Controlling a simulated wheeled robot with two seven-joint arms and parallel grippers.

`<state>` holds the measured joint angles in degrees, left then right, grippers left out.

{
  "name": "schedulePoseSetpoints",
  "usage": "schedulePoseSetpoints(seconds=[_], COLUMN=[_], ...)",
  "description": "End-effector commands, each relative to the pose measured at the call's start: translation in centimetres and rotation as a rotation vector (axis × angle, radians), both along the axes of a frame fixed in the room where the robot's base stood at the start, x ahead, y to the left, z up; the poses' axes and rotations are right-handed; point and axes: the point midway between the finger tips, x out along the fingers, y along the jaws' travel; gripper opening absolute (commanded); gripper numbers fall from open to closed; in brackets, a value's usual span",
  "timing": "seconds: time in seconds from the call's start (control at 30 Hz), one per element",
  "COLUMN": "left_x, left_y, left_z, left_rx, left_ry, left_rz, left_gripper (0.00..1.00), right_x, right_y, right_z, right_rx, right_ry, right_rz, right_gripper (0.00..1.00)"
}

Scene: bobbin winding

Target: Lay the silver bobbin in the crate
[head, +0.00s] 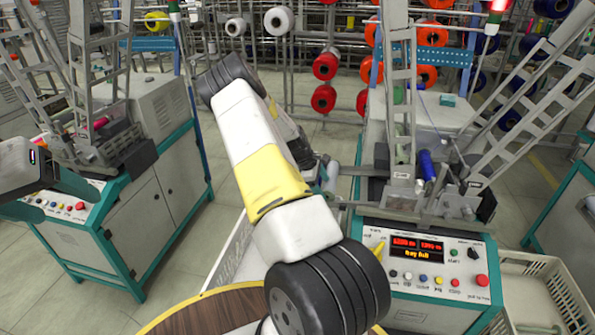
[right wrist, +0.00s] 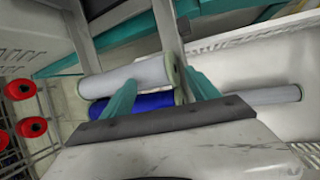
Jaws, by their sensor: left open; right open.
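The silver bobbin (right wrist: 125,76) is a pale grey cylinder with a greenish end rim, lying across the right wrist view. A blue bobbin (right wrist: 150,101) lies just below it in that picture. My right gripper (right wrist: 161,80) is open, with its two teal fingertips at the silver bobbin; whether they touch it I cannot tell. In the head view my right arm reaches to the machine and hides much of that spot. A pale crate (head: 545,262) with slotted walls stands at the lower right. My left gripper (head: 78,203) is open at the left edge, away from the bobbin.
The winding machine's control panel (head: 425,262) sits in front, with a lit display. A second machine (head: 140,195) stands at the left. A round wooden table top (head: 215,312) is at the bottom. Racks of red spools (head: 324,98) stand behind. Floor shows between the machines.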

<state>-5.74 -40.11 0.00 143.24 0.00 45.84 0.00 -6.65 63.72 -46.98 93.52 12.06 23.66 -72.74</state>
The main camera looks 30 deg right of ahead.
Motion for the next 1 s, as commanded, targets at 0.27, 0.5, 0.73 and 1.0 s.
schedulePoseSetpoints(seconds=[0.27,0.5,0.73,1.0], left_x=[0.0,0.0,0.0,0.0], left_y=[0.0,0.0,0.0,0.0], left_z=[0.0,0.0,0.0,0.0], left_rx=[0.000,0.000,0.000,0.000], left_ry=[0.000,0.000,0.000,0.000], left_rz=[0.000,0.000,0.000,0.000], left_gripper=[0.69,0.69,0.69,0.69], right_x=[0.0,-0.1,0.0,0.2], right_y=[0.0,0.0,-0.1,-0.2], right_z=[0.0,0.0,0.0,1.3], right_rx=[0.001,0.000,-0.001,-0.005], right_ry=[0.001,0.001,-0.002,-0.008], right_rz=[0.000,-0.002,-0.001,0.000], right_gripper=[0.30,0.00,0.00,0.00])
